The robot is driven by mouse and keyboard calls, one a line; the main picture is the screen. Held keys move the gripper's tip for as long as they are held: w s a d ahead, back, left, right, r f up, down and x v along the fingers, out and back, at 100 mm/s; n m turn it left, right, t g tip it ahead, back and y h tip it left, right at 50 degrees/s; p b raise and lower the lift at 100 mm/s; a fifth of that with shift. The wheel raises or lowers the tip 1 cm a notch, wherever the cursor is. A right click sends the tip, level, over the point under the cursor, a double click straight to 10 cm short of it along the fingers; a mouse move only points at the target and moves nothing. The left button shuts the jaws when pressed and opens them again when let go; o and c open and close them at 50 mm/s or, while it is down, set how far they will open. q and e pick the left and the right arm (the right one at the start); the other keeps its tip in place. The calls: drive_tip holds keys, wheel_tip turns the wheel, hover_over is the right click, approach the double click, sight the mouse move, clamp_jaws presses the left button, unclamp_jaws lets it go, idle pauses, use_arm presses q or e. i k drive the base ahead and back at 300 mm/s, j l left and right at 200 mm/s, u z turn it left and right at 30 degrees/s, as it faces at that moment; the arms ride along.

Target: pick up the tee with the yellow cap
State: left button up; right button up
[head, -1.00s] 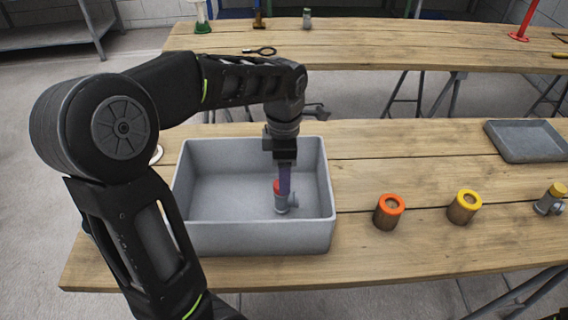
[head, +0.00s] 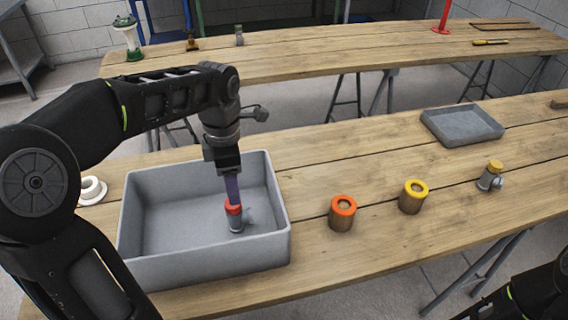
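The tee with the yellow cap (head: 490,177) stands upright on the near table, towards its right side, with its grey branch pointing right. Nothing touches it. A second grey tee with a red cap (head: 234,215) stands in the grey bin (head: 140,225). My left gripper (head: 232,198) points down into the bin, with its fingers at the red cap. They are seen edge-on, so I cannot tell whether they grip it. Part of my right arm (head: 535,295) shows at the bottom right corner, and its fingertips are not visible.
An orange-topped cup (head: 343,213) and a yellow-topped cup (head: 413,197) stand between the bin and the yellow-capped tee. A shallow grey tray (head: 462,125) lies behind that tee. A white ring-shaped part (head: 92,190) is left of the bin. Table around the tee is clear.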

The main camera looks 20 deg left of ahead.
sight(488, 179)
drive_tip(key=i+l+z, duration=0.65)
drive_tip(key=l+z, duration=0.15)
drive_tip(key=i+l+z, duration=0.4)
